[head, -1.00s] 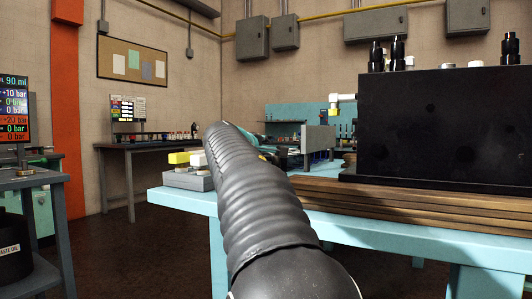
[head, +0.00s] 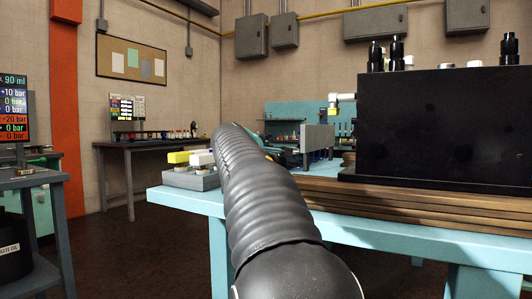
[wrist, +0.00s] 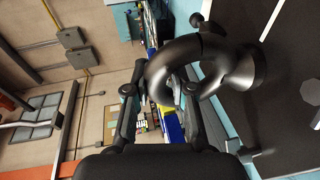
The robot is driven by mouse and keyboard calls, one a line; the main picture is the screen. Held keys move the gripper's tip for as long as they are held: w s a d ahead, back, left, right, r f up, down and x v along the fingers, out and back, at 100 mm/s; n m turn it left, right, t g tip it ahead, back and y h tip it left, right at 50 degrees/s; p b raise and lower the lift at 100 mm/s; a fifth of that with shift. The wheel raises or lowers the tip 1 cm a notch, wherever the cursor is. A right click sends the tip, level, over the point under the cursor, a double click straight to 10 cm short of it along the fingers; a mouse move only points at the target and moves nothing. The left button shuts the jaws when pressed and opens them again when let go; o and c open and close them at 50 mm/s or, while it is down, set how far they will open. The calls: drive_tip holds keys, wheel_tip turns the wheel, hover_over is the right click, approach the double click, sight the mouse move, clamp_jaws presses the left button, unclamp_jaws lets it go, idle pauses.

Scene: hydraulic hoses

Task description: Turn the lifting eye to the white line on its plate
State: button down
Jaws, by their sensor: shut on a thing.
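The lifting eye (wrist: 190,52) is a dark, thick ring on a round collar, in the upper middle of the wrist view. It stands out from a black plate (wrist: 285,95) on the right. A short white line (wrist: 270,20) shows on the plate, above and right of the collar. My gripper (wrist: 160,94) is shut on the ring's near left part, with a finger on either side. The exact contact is partly hidden by the ring and fingers. In the head view my ribbed arm hides the gripper, and I cannot make out the eye.
A large black block (head: 440,125) stands on wooden boards (head: 410,208) on the light blue bench (head: 450,240). A trolley with a screen (head: 14,105) stands far left. Open floor lies between.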

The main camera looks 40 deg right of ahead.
drive_tip(key=shift+a+r+n+t+y, duration=0.1)
drive_tip(key=shift+r+n+t+y, duration=0.1)
drive_tip(key=shift+n+t+y, duration=0.15)
drive_tip(key=c, duration=1)
unclamp_jaws()
drive_tip(key=shift+w+f, duration=0.1)
drive_tip(key=v, duration=1.2)
drive_tip(key=shift+f, duration=0.1)
drive_tip(key=s+a+f+m+g+y+p, duration=0.1)
drive_tip(key=s+a+f+y, duration=0.3)
drive_tip(key=s+a+f, duration=0.4)
drive_tip(key=s+a+f+m+g+y+p, duration=0.1)
drive_tip(key=s+a+f+m+y, duration=0.2)
drive_tip(key=s+a+f, duration=0.4)
drive_tip(key=s+a+f+m+g+y+p, duration=0.1)
drive_tip(key=s+a+f+m+y, duration=0.1)
drive_tip(key=s+a+f+y, duration=0.4)
drive_tip(key=shift+s+a+f+m+p, duration=0.1)
drive_tip(key=shift+s+a+f, duration=0.6)
drive_tip(key=shift+f, duration=1.75)
drive_tip(key=shift+s+a+f+m+p, duration=0.1)
drive_tip(key=shift+s+a+f, duration=0.1)
drive_tip(key=shift+a+f, duration=1.65)
drive_tip(key=shift+s+a+f+m+p, duration=0.1)
drive_tip(key=shift+s+a+f, duration=0.3)
drive_tip(key=shift+f, duration=2.6)
